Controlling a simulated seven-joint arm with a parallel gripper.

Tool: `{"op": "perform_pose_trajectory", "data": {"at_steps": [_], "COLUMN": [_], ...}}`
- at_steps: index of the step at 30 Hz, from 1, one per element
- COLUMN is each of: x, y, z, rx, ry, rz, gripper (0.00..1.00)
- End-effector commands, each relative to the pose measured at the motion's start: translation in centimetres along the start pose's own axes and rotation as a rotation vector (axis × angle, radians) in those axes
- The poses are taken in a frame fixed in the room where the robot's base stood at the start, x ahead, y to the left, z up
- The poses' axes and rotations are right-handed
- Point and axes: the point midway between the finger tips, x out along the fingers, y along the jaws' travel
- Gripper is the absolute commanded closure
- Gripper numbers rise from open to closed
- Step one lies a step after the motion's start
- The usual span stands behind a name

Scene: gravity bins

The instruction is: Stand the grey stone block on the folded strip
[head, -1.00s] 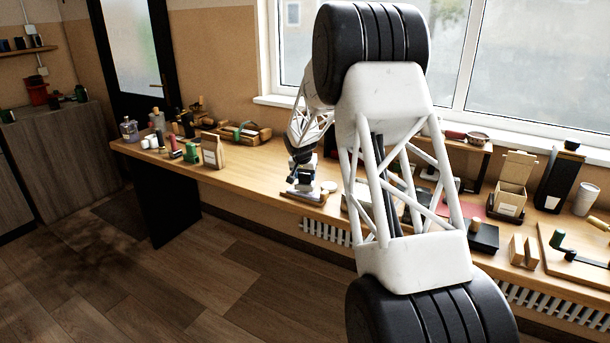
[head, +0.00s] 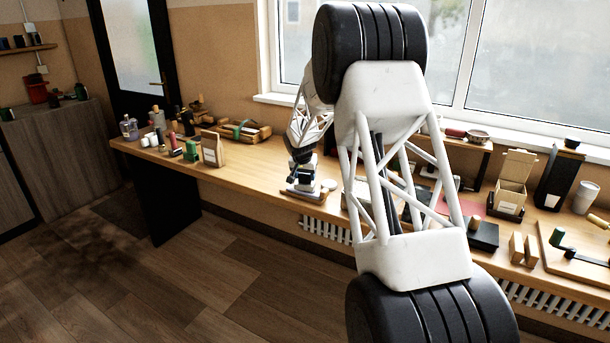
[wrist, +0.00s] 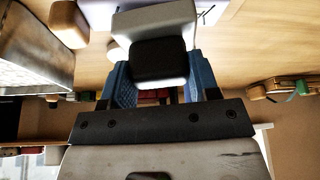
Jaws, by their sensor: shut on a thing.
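My gripper (wrist: 162,88) has blue finger pads on both sides of a grey block (wrist: 152,20) with a dark, rounded near end. It is shut on this block. In the head view my gripper (head: 303,183) is small, low over the bench's front edge beside a flat wooden board (head: 290,191). The block cannot be clearly told apart from the gripper there. I cannot make out the folded strip for sure in either view. Whether the block touches anything below is hidden.
The long wooden bench (head: 255,171) carries bottles and small tools at left. A pale round disc (head: 329,185) lies just right of my gripper. An open box (head: 509,196) and black blocks stand at right. My arm hides the bench's middle.

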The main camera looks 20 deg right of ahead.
Motion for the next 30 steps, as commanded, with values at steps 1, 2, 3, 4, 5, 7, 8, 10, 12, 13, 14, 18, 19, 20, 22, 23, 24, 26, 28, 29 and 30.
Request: {"op": "perform_pose_trajectory", "data": {"at_steps": [1, 2, 3, 4, 5, 7, 8, 10, 12, 13, 14, 18, 19, 20, 22, 23, 24, 26, 28, 29, 30], "x": [-0.1, -0.1, -0.1, -0.1, -0.1, 0.0, 0.0, 0.0, 0.0, 0.0, 0.0, 0.1, 0.1, 0.0, 0.0, 0.0, -0.1, -0.2, -0.5, -0.7, -0.9], "y": [0.0, 0.0, 0.0, 0.0, 0.0, 0.0, 0.0, 0.0, 0.0, 0.0, 0.0, 0.0, 0.0, 0.0, 0.0, 0.0, 0.0, 0.0, 0.0, 0.0, 0.0], "z": [-0.1, -0.1, 0.0, 0.0, 0.0, 0.0, 0.0, 0.0, 0.0, 0.0, 0.0, 0.1, 0.1, 0.0, 0.0, 0.0, 0.0, 0.0, 0.0, 0.0, 0.0], "rx": [0.000, 0.000, 0.000, 0.000, 0.000, 0.000, 0.000, 0.000, 0.000, 0.000, 0.000, 0.000, 0.000, 0.000, 0.000, 0.000, 0.000, 0.000, 0.000, 0.000, 0.000], "ry": [0.001, 0.001, 0.001, 0.001, 0.001, 0.001, 0.001, 0.000, 0.000, 0.000, 0.000, -0.001, -0.001, -0.001, -0.001, 0.000, 0.000, 0.000, 0.000, 0.000, 0.001], "rz": [0.000, 0.000, 0.000, 0.000, 0.000, 0.000, 0.000, 0.000, 0.000, 0.000, 0.000, 0.000, 0.000, 0.000, 0.000, 0.000, 0.000, 0.000, 0.000, 0.000, 0.000], "gripper": [0.97, 0.97, 0.97, 0.43, 0.38, 0.28, 0.23, 0.15, 0.15, 0.15, 0.15, 0.15, 0.15, 0.15, 0.15, 0.15, 0.15, 0.15, 0.15, 0.15, 0.15]}}
